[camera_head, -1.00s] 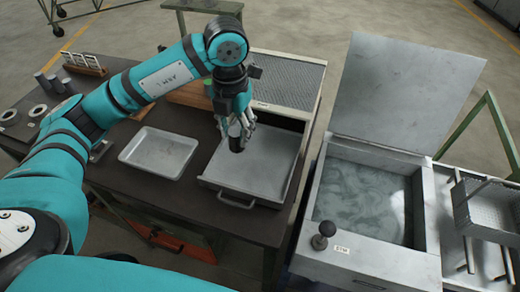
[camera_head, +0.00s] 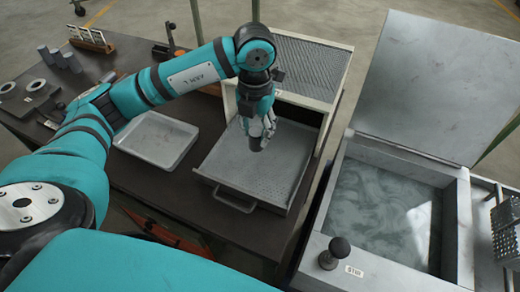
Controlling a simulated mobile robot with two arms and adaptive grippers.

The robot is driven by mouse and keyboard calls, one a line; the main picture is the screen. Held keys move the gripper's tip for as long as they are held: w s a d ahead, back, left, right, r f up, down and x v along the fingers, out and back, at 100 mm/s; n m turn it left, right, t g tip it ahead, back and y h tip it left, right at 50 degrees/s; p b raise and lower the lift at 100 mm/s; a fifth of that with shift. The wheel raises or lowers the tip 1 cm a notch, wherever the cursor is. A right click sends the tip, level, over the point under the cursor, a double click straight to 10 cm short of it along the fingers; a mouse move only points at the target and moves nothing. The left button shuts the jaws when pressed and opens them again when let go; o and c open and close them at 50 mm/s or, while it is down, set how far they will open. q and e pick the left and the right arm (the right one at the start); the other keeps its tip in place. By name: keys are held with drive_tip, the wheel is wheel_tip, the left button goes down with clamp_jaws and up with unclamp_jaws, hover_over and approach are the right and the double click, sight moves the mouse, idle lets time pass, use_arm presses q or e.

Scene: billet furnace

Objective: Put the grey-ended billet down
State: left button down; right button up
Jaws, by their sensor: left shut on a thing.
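My left gripper (camera_head: 259,130) reaches over the pulled-out drawer and is shut on a short, dark grey cylindrical billet (camera_head: 256,144). The billet is upright or nearly so, and the fingers hide its upper part. The flat drawer (camera_head: 222,165) has a perforated floor and a front handle. I cannot tell whether the billet's lower end touches that floor. Several grey cylinders (camera_head: 57,58) stand at the table's far left, apart from the gripper. My right gripper is not in view.
An empty metal tray (camera_head: 157,139) lies left of the drawer on the dark table (camera_head: 115,190). A mesh-topped housing (camera_head: 310,70) stands behind the drawer. Right of it is an open liquid tank (camera_head: 380,210) with a raised lid (camera_head: 440,90) and a black knob (camera_head: 340,246).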

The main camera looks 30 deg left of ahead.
sight(256, 149)
use_arm(q)
wheel_tip(256, 149, down, 7)
drive_tip(key=shift+r+p, duration=0.1)
drive_tip(key=shift+p, duration=0.5)
drive_tip(key=shift+f, duration=0.2)
drive_tip(key=shift+f, duration=0.1)
drive_tip(key=c, duration=0.8)
unclamp_jaws()
drive_tip(key=shift+s, duration=0.1)
drive_tip(key=shift+r, duration=0.2)
wheel_tip(256, 149, up, 10)
drive_tip(key=shift+r+b, duration=0.25)
drive_tip(key=shift+b, duration=0.95)
drive_tip(key=shift+r, duration=0.65)
